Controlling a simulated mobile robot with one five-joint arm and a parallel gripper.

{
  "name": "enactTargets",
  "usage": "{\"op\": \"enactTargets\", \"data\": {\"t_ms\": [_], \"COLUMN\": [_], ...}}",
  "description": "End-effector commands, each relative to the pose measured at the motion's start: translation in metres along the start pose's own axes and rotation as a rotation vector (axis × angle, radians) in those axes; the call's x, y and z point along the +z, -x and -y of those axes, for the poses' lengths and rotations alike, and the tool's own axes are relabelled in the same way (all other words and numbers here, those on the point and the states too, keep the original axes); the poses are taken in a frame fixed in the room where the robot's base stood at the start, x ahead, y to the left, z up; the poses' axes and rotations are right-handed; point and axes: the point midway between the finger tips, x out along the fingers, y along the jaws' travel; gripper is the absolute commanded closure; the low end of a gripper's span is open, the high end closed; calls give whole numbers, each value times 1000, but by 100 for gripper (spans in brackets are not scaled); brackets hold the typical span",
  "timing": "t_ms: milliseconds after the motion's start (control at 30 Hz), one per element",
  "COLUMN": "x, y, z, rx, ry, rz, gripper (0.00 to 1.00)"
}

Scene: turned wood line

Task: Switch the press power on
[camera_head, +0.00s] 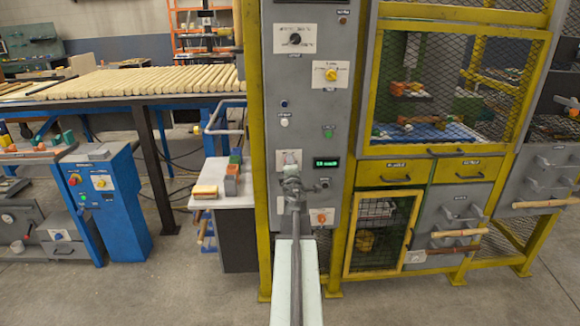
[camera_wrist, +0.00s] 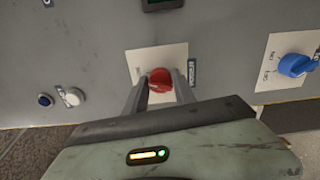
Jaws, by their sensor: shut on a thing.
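The press panel (camera_head: 310,80) is a grey upright front in a yellow frame. In the wrist view, a round red knob (camera_wrist: 160,80) sits on a white plate (camera_wrist: 145,56) with a small label beside it, too blurred to read. My gripper (camera_wrist: 162,88) has one finger on each side of the red knob and is shut on it. In the head view, my gripper (camera_head: 291,172) is at the panel, left of a lit green display (camera_head: 326,163); it hides most of the knob. A blue knob (camera_wrist: 295,65) on a white plate with marks is to the right in the wrist view.
A dark blue button (camera_wrist: 45,100) and a white button (camera_wrist: 73,97) are left of the knob. An orange knob (camera_head: 321,217) sits low on the panel. A white side table (camera_head: 222,198) with blocks stands left of the press. Open grey floor lies in front.

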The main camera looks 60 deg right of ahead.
Motion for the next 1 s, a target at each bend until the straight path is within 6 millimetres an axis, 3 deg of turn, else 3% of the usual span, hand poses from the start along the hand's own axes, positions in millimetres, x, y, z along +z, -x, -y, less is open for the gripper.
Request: {"op": "enactTargets", "data": {"t_ms": [400, 933, 967, 1000], "x": [2, 3, 3, 3], "y": [0, 0, 0, 0], "z": [1, 1, 1, 1], "rx": [0, 0, 0, 0], "ry": [-169, -190, -190, -190], "rz": [4, 6, 6, 5], "gripper": [100, 100, 60, 49]}}
